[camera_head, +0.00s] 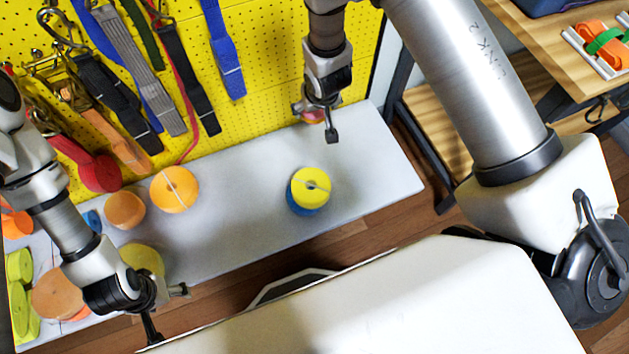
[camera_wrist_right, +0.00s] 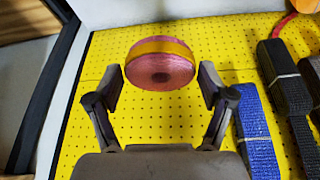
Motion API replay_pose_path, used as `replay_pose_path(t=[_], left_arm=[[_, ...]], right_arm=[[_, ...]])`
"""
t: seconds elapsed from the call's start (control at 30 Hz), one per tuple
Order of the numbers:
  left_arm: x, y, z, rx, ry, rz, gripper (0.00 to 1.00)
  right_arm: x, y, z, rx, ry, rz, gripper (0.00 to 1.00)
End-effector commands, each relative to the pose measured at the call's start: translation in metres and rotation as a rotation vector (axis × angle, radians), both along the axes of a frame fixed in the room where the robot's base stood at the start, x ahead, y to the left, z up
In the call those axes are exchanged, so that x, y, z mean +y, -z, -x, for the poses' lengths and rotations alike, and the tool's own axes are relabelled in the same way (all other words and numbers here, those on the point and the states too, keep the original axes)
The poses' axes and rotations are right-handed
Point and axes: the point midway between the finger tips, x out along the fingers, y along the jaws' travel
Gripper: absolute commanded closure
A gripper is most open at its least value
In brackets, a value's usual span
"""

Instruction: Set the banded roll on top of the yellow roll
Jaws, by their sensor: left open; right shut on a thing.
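The banded roll is pink with an orange-yellow band, clear in the right wrist view (camera_wrist_right: 160,76) between the two fingers. In the head view only a pink sliver of the banded roll (camera_head: 311,116) shows behind my right gripper (camera_head: 316,122). That gripper is shut on it, near the yellow pegboard, behind the yellow roll in the picture. The yellow roll (camera_head: 311,181) sits on a blue roll (camera_head: 303,209) on the grey bench. My left gripper (camera_head: 167,313) is open and empty at the bench's front left. Another yellow roll (camera_head: 142,257) is partly hidden behind my left arm.
Orange rolls (camera_head: 175,189) and a tan-orange roll (camera_head: 125,210) stand on the left of the bench (camera_head: 235,222). Straps (camera_head: 225,55) hang on the pegboard (camera_head: 270,45). Bench top around the yellow-and-blue stack is clear. A wooden shelf unit (camera_head: 440,125) stands at the right.

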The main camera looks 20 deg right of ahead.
Motion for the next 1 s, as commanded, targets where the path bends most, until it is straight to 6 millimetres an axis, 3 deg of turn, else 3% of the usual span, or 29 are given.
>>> replay_pose_path(t=[0.03,0.3,0.4,0.77,0.9,1.0], left_arm=[[0.000,0.051,0.001,0.001,0.000,0.000,0.25],[-0.001,0.176,0.002,0.002,0.000,0.000,0.25],[-0.001,0.213,0.002,0.001,0.000,0.000,0.25],[-0.002,0.300,0.002,0.000,0.000,0.000,0.25],[-0.002,0.330,0.002,-0.001,-0.001,0.000,0.25],[-0.001,0.337,0.002,-0.001,-0.002,0.000,0.25]], right_arm=[[0.000,0.036,-0.008,-0.007,0.014,0.000,0.32],[0.000,0.083,-0.035,-0.010,0.097,0.000,0.32],[0.000,0.094,-0.040,-0.010,0.124,-0.002,0.32],[-0.008,0.116,-0.039,-0.007,0.164,-0.014,0.32],[-0.030,0.125,-0.021,-0.002,0.118,-0.018,0.32],[-0.051,0.126,0.001,0.004,0.032,-0.017,0.32]])
